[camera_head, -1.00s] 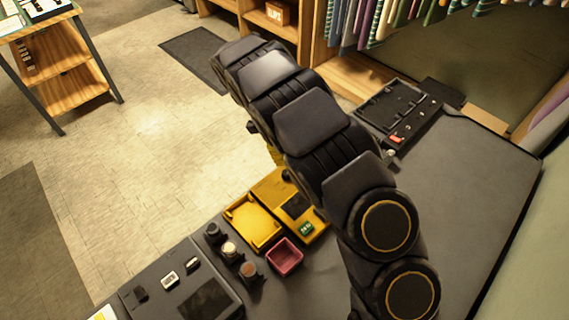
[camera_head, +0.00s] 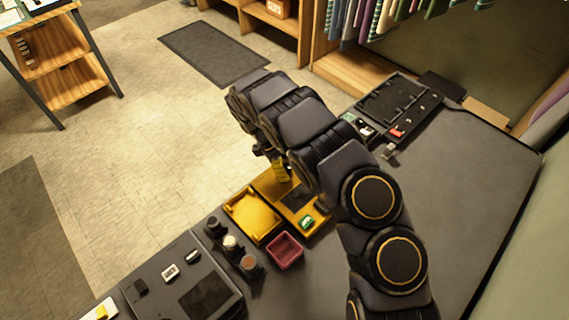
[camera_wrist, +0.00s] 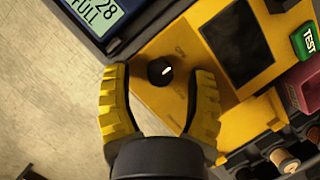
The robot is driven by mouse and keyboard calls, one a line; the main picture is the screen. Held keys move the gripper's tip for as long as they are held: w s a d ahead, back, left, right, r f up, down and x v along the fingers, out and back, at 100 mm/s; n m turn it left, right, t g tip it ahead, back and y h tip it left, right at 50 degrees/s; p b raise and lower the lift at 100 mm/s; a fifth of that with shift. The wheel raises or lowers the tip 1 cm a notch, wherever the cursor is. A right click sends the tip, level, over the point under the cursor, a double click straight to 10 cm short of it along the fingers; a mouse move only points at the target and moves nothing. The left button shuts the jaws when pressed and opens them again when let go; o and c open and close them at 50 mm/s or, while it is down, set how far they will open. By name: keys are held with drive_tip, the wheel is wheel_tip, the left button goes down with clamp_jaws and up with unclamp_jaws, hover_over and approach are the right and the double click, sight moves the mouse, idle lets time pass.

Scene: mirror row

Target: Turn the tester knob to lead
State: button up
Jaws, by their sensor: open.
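The yellow tester (camera_head: 270,186) lies on the dark counter in the head view, with my arm over part of it. In the wrist view the tester (camera_wrist: 205,65) shows a dark screen, a green TEST button (camera_wrist: 306,42) and a black round knob (camera_wrist: 159,71) with a short white mark on its right part. Faint lettering sits right of the knob; one word looks like OFF, the rest is too blurred to read. My gripper (camera_wrist: 160,73) is open, its yellow ribbed fingertips on either side of the knob with gaps showing. The head view hides the knob.
A dark device with a screen (camera_head: 205,297) is at front left. A black tray (camera_head: 400,105) lies farther back. The counter's right side is clear.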

clamp_jaws()
drive_tip(key=shift+m, duration=0.3)
drive_tip(key=m+g, duration=0.1)
drive_tip(key=m, duration=0.2)
drive_tip(key=shift+w+m+g, duration=0.15)
drive_tip(key=shift+m+g, duration=0.15)
drive_tip(key=m, duration=0.2)
drive_tip(key=m+g+y, duration=0.1)
drive_tip(key=m, duration=0.1)
drive_tip(key=shift+d+f+g, duration=0.1)
drive_tip(key=shift+g, duration=0.2)
drive_tip(key=m, duration=0.2)
drive_tip(key=m+g+y, duration=0.1)
drive_tip(key=m, duration=0.2)
drive_tip(key=shift+w+d+y, duration=0.1)
drive_tip(key=shift+y, duration=0.2)
drive_tip(key=shift+d+m+y, duration=0.1)
drive_tip(key=shift+m+y, duration=0.6)
drive_tip(key=shift+m, duration=1.6)
